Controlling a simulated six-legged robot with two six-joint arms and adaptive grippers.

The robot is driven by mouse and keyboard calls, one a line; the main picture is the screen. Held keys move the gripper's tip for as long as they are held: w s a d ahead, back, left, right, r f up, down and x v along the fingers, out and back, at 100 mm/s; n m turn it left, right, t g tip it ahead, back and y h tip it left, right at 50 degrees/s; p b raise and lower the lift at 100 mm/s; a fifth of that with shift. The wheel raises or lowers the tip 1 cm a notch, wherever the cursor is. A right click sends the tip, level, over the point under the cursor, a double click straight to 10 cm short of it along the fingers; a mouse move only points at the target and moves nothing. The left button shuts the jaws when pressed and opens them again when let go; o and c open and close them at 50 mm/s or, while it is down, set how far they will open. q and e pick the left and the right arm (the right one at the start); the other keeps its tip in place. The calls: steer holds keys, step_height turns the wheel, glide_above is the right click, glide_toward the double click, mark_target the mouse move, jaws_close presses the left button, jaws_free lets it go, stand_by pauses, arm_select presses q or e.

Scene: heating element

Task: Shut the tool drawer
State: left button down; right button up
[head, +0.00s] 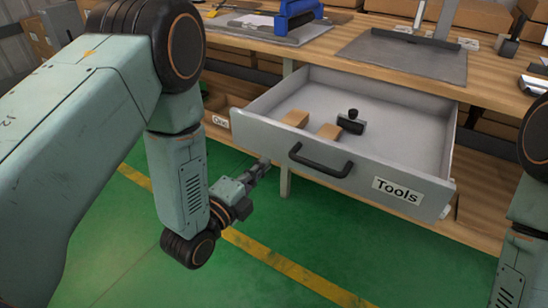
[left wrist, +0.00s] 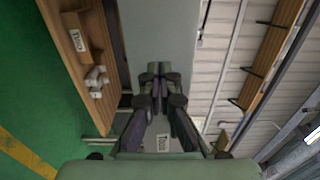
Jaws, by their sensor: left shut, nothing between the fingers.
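The grey tool drawer (head: 410,180) stands pulled well out from under the workbench in the head view. Its front has a black bar handle (head: 320,162) and a white "Tools" label (head: 398,190). Two tan blocks (head: 295,118) and a dark tool with a black knob (head: 351,122) lie inside. My left gripper (head: 264,166) is shut and empty, left of the handle and apart from it, near the drawer's front left. Its closed fingers (left wrist: 158,70) show in the left wrist view, before a grey panel. My right gripper is out of view; only part of that arm shows at the right edge.
The wooden workbench top (head: 335,45) carries a grey plate (head: 403,55) and a blue tool (head: 297,15). A wooden lower shelf (head: 480,235) runs beneath the drawer. The green floor (head: 250,210) with its yellow line is clear in front.

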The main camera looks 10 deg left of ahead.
mark_target(281, 147)
arm_select(q)
steer(key=b+x, duration=0.1)
steer(key=x, duration=0.4)
steer(key=shift+w+d, duration=0.2)
steer(key=shift+w, duration=0.05)
